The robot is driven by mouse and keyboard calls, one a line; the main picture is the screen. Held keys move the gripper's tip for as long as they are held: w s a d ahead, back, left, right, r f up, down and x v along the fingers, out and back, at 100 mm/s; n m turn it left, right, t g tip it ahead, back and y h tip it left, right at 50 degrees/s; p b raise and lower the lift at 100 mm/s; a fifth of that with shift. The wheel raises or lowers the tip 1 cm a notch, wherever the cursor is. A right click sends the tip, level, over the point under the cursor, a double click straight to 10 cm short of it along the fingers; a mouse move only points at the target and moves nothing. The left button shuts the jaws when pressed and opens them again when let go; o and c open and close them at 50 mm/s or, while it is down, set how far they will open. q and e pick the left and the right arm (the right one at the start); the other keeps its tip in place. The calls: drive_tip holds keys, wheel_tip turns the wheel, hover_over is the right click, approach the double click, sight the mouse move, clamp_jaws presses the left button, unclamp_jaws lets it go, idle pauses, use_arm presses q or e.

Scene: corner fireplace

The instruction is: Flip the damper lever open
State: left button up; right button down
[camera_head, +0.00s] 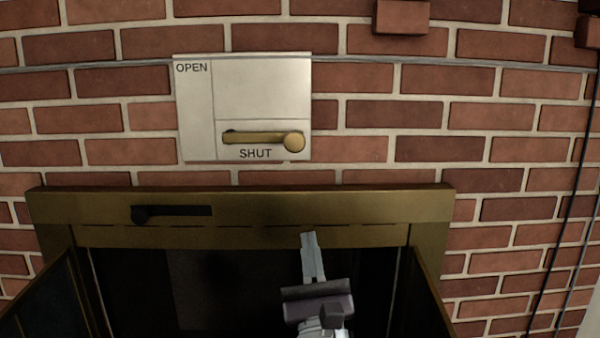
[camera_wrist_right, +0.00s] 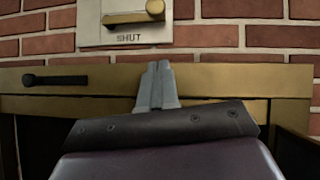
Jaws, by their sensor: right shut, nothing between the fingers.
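The damper lever (camera_head: 262,138) is a brass bar with a round knob at its right end. It lies horizontal on a pale metal plate (camera_head: 262,90), just above the word SHUT; OPEN is written at the plate's top left. The lever (camera_wrist_right: 135,17) and the lower plate (camera_wrist_right: 95,37) also show in the right wrist view. My right gripper (camera_head: 308,238) is shut and empty, fingers pointing up, below the plate and in front of the brass fireplace frame. It shows in the right wrist view (camera_wrist_right: 157,68), apart from the lever. My left gripper is not in view.
The brass fireplace frame (camera_head: 330,207) runs below the plate, with a small black handle (camera_head: 172,213) on it. Dark doors stand open at both sides of the firebox. A brick (camera_head: 402,16) juts out at the upper right. Black cables hang at the far right.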

drive_tip(key=s+r+x, duration=0.1)
drive_tip(key=r+x, duration=0.1)
drive_tip(key=x, duration=1)
drive_tip(key=shift+a+r, duration=0.2)
drive_tip(key=shift+r, duration=0.05)
drive_tip(key=shift+a+r, duration=0.1)
